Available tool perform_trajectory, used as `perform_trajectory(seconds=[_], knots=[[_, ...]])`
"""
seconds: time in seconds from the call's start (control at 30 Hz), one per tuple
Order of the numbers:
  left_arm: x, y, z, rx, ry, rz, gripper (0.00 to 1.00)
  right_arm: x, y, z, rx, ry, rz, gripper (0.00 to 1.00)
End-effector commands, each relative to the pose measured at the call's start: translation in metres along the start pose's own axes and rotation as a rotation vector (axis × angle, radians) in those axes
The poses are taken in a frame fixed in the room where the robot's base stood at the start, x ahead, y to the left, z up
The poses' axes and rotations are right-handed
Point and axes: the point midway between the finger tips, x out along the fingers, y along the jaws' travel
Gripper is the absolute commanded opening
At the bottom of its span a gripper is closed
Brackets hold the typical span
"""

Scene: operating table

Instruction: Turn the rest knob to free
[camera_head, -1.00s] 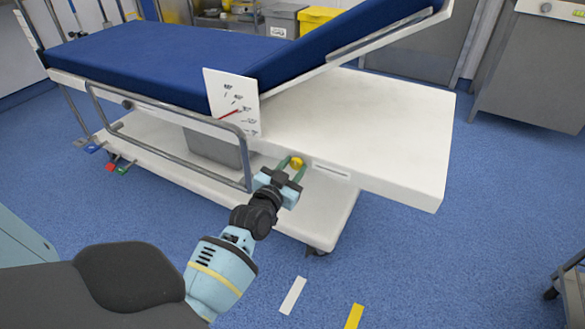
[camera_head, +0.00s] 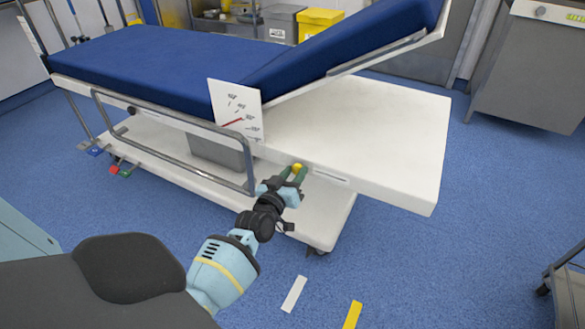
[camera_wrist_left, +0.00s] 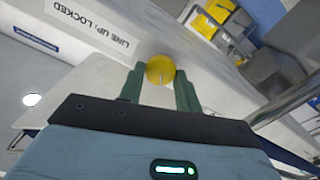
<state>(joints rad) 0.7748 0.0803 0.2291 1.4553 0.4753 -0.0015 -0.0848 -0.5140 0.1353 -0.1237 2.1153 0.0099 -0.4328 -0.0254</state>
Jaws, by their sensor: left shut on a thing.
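The yellow rest knob (camera_head: 297,167) sits on the front side face of the white operating table (camera_head: 372,129). In the left wrist view the knob (camera_wrist_left: 160,70) is round with a short pale line mark on it. A label (camera_wrist_left: 96,24) beside it reads "LINE UP: LOCKED". My left gripper (camera_head: 292,174) is shut on the knob, its green fingers (camera_wrist_left: 160,88) on either side of it. A white dial plate with a red pointer (camera_head: 236,108) stands up-left of the knob. My right gripper is not in view.
The blue mattress (camera_head: 165,65) has its right section raised. A metal side rail (camera_head: 175,120) runs left of my gripper. Coloured pedals (camera_head: 115,168) sit at the lower left. A grey cabinet (camera_head: 530,65) stands at the right. The blue floor in front is open.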

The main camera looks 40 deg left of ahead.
Motion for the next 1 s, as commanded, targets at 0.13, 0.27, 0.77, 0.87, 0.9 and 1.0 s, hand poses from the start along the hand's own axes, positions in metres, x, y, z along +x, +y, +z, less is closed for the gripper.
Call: perform_trajectory(seconds=[0.13,0.27,0.77,0.87,0.9,1.0], knots=[[0.0,-0.001,-0.001,-0.139,0.0,0.0,0.11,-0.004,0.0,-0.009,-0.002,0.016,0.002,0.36],[0.0,-0.001,-0.001,-0.262,-0.001,0.0,0.11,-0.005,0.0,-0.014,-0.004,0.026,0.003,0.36],[0.0,-0.003,0.001,-0.723,0.0,0.0,0.11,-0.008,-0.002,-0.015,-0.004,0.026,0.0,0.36],[0.0,-0.003,0.002,-0.8,0.0,0.0,0.11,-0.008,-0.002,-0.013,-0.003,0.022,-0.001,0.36],[0.0,-0.003,0.002,-0.828,0.0,0.0,0.11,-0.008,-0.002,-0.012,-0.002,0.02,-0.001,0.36],[0.0,-0.003,0.002,-0.889,0.0,-0.001,0.11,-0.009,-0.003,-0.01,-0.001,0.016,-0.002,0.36]])
